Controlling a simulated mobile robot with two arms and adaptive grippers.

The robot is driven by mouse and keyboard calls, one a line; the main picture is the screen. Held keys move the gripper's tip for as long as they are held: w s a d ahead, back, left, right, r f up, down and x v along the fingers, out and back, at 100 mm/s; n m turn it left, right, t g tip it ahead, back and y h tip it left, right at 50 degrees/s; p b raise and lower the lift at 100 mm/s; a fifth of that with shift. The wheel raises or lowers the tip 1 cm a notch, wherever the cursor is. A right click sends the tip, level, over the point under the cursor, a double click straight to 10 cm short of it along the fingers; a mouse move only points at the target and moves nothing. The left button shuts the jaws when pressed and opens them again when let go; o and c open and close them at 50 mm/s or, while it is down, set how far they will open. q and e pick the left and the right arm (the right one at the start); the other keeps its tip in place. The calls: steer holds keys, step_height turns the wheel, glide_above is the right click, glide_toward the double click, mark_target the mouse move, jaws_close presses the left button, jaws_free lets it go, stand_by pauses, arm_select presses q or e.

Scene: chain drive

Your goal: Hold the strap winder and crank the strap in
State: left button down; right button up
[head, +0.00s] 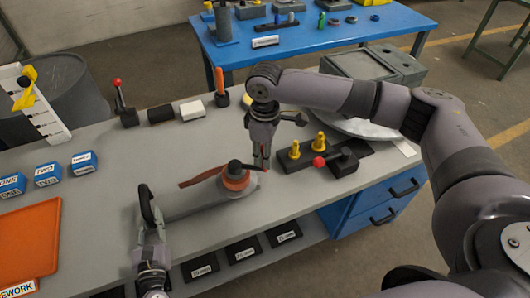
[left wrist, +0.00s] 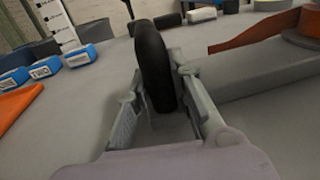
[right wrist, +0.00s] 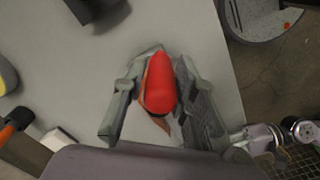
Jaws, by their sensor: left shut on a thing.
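The strap winder lies on the grey bench, with a long grey body (head: 196,203), an orange spool (head: 236,181) under a black hub, and an orange-brown strap (head: 200,178) leading left. The strap and body also show in the left wrist view (left wrist: 250,80). My left gripper (head: 148,208) is shut on the winder's black handle (left wrist: 153,65) at the body's left end. My right gripper (head: 262,162) points down beside the spool. Its fingers are open around a red knob (right wrist: 160,85) at the crank, which they mostly hide in the head view.
A black block (head: 322,156) with yellow pegs and a red-knobbed lever stands right of my right gripper. Blue labelled blocks (head: 48,174) and an orange tray (head: 30,242) lie at the left. Several small items line the bench's back edge. A blue table (head: 300,42) stands behind.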

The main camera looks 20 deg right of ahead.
jaws_close()
stand_by(0.3)
steer(key=shift+a, duration=0.1)
